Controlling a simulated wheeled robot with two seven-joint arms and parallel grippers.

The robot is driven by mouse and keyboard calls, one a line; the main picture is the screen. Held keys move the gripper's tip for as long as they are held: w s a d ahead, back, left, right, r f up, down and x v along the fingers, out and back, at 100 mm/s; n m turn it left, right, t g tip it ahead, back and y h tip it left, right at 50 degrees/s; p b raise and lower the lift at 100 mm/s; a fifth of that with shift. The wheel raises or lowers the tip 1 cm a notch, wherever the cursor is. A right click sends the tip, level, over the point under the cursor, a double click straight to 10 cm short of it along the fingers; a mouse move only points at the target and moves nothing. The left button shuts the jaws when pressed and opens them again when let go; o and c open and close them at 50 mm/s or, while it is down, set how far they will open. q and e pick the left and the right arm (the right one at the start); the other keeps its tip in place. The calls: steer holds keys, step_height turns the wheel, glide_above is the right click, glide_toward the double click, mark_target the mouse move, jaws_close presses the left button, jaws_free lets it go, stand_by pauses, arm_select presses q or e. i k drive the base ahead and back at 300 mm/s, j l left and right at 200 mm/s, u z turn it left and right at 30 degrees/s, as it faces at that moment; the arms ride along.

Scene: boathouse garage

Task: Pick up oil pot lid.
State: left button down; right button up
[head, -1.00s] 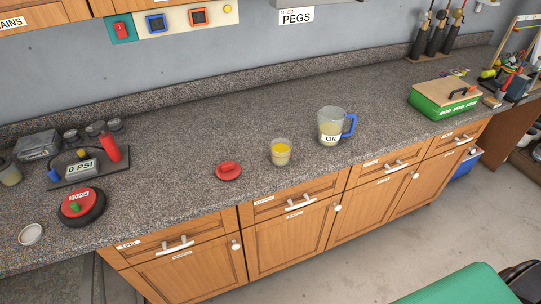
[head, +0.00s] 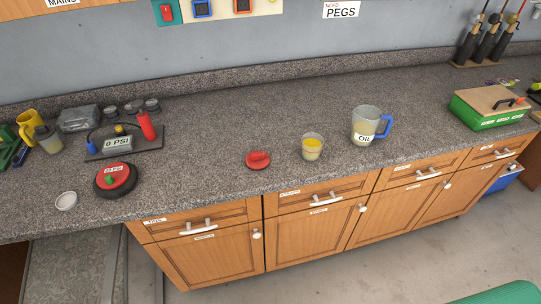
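A round red lid (head: 258,160) with a raised red handle lies flat on the grey speckled counter, near its front edge. Just right of it stands an open pot (head: 312,147) with yellow contents, apart from the lid. Further right is a clear jug (head: 366,125) with a blue handle and a label reading OIL. Neither of my grippers shows in the head view.
Left on the counter (head: 230,115) are a 0 PSI gauge board (head: 117,144), a red-topped 20 PSI disc (head: 116,178) and a small white dish (head: 66,201). A green box (head: 490,108) stands at right. The counter behind the lid is clear.

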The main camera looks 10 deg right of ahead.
mark_target(255, 160)
steer(key=i+l+u, duration=0.1)
steer(key=l, duration=0.25)
steer(key=i+l+u, duration=0.15)
steer(key=l, duration=0.25)
steer(key=i+l+u, duration=0.1)
steer(key=l, duration=0.3)
steer(key=i+l+u, duration=0.15)
steer(key=l, duration=0.25)
